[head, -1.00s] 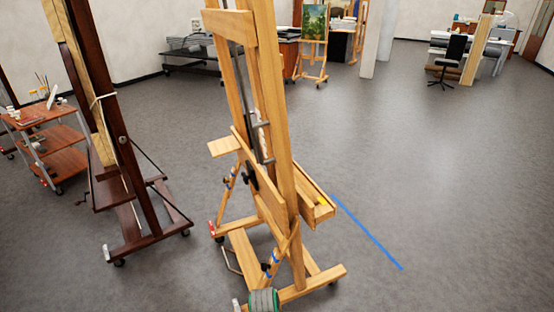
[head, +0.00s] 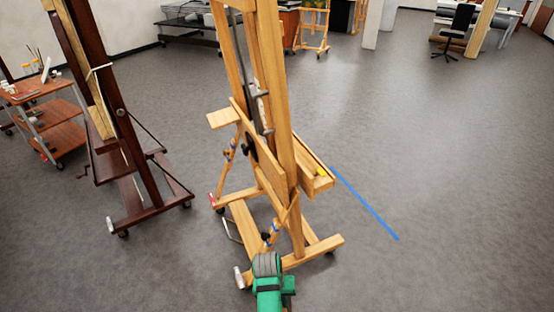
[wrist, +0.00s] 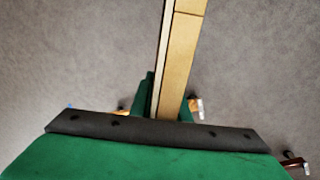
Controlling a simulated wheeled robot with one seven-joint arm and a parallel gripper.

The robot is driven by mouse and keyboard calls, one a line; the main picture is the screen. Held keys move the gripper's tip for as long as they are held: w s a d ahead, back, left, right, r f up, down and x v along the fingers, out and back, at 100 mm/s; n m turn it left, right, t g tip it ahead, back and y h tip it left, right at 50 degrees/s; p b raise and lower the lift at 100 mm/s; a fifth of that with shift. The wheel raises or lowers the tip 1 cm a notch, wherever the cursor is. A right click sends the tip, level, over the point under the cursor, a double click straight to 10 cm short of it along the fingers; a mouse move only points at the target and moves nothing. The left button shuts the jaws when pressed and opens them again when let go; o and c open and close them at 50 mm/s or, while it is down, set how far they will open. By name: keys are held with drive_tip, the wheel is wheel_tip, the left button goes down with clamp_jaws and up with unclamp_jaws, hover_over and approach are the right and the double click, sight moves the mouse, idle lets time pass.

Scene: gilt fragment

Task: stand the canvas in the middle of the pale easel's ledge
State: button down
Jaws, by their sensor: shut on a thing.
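The pale easel (head: 284,120) stands upright in the middle of the head view, seen from behind and the side. Its wooden ledge (head: 318,184) sticks out at the right, with a small yellow thing on it. In the wrist view my green gripper (wrist: 166,100) is shut on the canvas (wrist: 181,50), seen edge-on as a narrow tan and cream strip running up out of the picture. The canvas's face is hidden. In the head view a green and grey part of my arm shows at the bottom, in front of the easel's base; the canvas does not show there.
A dark easel (head: 122,130) on a wheeled base stands left of the pale one. A trolley (head: 55,112) with brushes and jars is at far left. Blue tape (head: 365,203) marks the floor right of the ledge. The grey floor on the right is clear.

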drive_tip(key=shift+d+r, duration=0.4)
drive_tip(key=shift+r, duration=0.25)
drive_tip(key=shift+d+r, duration=0.35)
drive_tip(key=shift+r, duration=0.35)
drive_tip(key=shift+d+r, duration=0.4)
drive_tip(key=shift+r, duration=0.25)
drive_tip(key=shift+d, duration=0.1)
drive_tip(key=d, duration=1.7)
drive_tip(key=shift+d, duration=0.35)
